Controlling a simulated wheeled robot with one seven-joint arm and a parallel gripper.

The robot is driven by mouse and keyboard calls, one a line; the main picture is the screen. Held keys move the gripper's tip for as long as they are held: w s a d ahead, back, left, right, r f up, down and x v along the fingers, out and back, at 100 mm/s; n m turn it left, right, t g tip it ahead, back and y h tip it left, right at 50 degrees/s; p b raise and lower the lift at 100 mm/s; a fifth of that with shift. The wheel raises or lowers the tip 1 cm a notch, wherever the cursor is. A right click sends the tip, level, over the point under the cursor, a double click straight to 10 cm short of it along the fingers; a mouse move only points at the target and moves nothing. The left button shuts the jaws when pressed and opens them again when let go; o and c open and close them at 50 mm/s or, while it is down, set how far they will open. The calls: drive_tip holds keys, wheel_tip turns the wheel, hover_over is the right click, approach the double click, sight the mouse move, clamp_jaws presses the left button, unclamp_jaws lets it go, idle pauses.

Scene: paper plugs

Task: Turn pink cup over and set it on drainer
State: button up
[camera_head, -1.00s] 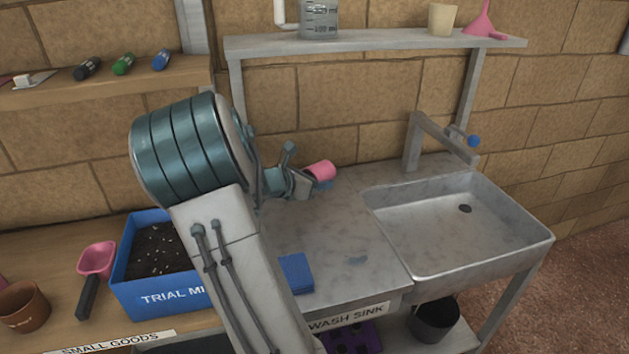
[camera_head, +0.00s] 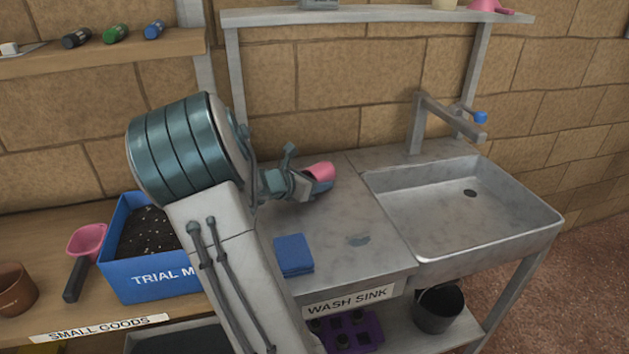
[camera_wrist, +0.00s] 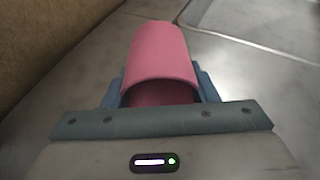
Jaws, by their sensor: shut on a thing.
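The pink cup (camera_head: 319,170) is between the fingers of my gripper (camera_head: 322,184), over the back of the metal counter left of the sink. In the wrist view the cup (camera_wrist: 160,58) shows its open mouth towards my palm and its closed end pointing away. The blue fingers (camera_wrist: 205,88) grip it from both sides. The cup looks tilted; whether it touches the counter I cannot tell. I cannot make out a drainer in either view; my arm hides part of the counter.
The sink (camera_head: 470,215) with its tap (camera_head: 445,115) is at right. A folded blue cloth (camera_head: 293,255) lies on the counter (camera_head: 365,275). At left are a blue box of soil (camera_head: 150,270), a pink scoop (camera_head: 86,240) and a brown pot (camera_head: 15,290). The counter's middle is mostly clear.

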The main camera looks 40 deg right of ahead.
drive_tip(key=shift+f+b, duration=0.5)
drive_tip(key=shift+f, duration=0.1)
drive_tip(key=o, duration=1.1)
drive_tip(key=shift+a+r, duration=0.1)
drive_tip(key=p+v, duration=0.2)
drive_tip(key=v, duration=1.1)
drive_tip(key=shift+a, duration=0.3)
drive_tip(key=shift+r, duration=0.1)
